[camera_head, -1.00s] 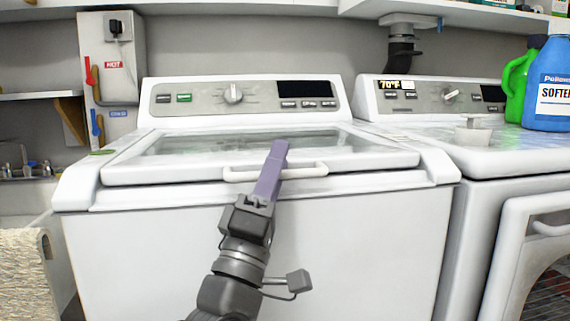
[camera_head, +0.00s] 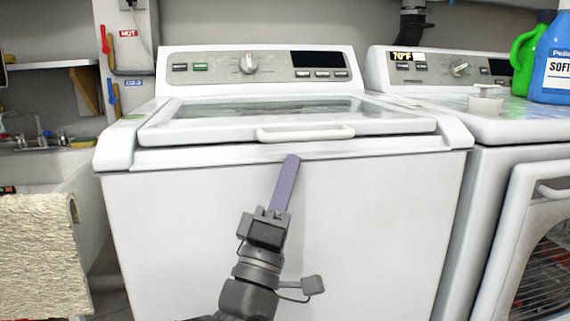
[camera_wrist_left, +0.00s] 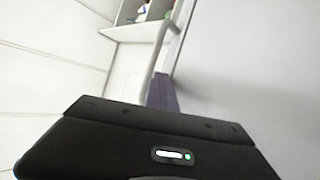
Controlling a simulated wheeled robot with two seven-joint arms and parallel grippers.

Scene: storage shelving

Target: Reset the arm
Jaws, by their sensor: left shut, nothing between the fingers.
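My left gripper (camera_head: 289,160) has purple fingers pressed together with nothing between them. It points up in front of the washer's white front panel, its tip just below the lid handle in the picture. Its purple fingers also show in the left wrist view (camera_wrist_left: 163,92), beyond the dark gripper body. The white washer (camera_head: 280,240) stands in the middle with its lid (camera_head: 200,128) down. The lid handle (camera_head: 305,134) is a white bar at the lid's front edge, and the fingers appear apart from it. My right gripper is not in view.
A dryer (camera_head: 440,160) stands close on the right, carrying a green bottle (camera_head: 527,60) and a blue softener bottle (camera_head: 552,65). A sink (camera_head: 45,165) and a cream towel (camera_head: 40,255) are on the left. Space before the washer looks clear.

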